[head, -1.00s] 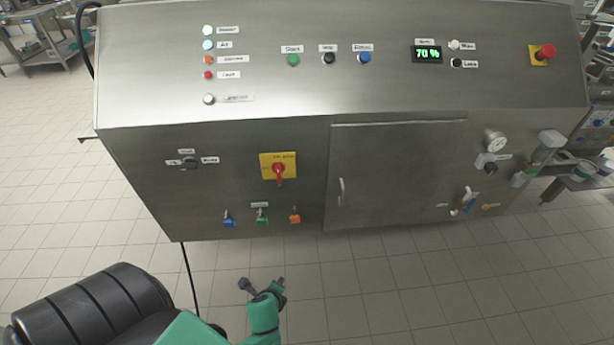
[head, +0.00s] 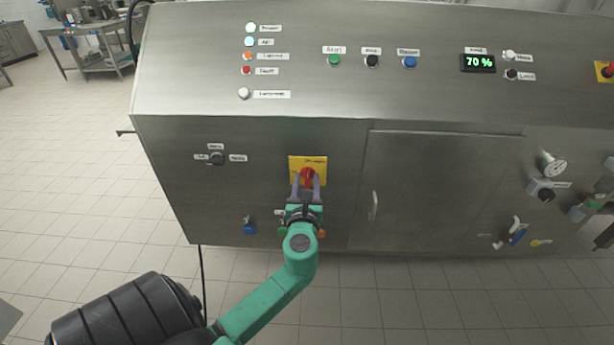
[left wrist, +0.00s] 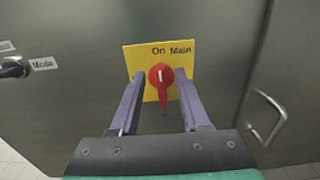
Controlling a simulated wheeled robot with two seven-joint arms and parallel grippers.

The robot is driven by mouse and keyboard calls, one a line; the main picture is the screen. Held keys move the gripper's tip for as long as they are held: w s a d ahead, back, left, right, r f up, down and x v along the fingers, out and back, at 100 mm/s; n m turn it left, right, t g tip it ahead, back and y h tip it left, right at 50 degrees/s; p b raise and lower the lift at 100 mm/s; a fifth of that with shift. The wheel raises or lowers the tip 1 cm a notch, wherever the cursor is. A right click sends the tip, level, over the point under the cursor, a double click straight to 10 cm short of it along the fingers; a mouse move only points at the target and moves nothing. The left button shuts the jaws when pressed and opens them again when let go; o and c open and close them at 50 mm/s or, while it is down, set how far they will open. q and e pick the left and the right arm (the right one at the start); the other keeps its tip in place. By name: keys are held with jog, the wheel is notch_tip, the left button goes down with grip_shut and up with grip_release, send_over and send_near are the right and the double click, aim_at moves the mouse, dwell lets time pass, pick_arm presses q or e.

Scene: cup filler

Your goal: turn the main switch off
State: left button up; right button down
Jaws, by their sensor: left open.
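The main switch is a red rotary knob (head: 307,174) on a yellow plate (head: 321,163) on the machine's front. In the left wrist view the red knob (left wrist: 161,76) has its handle hanging straight down, and the yellow plate (left wrist: 183,57) reads "On Main". My left gripper (head: 307,186) is open, with its two fingers on either side of the knob's handle. In the left wrist view the left gripper (left wrist: 160,88) shows a gap between each finger and the handle. I cannot tell how deep the fingertips reach.
A selector switch (head: 217,158) is left of the main switch. A blue switch (head: 249,226) is below left; others beside it are partly hidden by my gripper. A cabinet door (head: 440,190) with a handle (head: 374,206) is to the right. Tiled floor in front is open.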

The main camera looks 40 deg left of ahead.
pick_arm(q)
jog(key=shift+x, duration=0.85)
jog(key=shift+s, duration=0.1)
grip_shut()
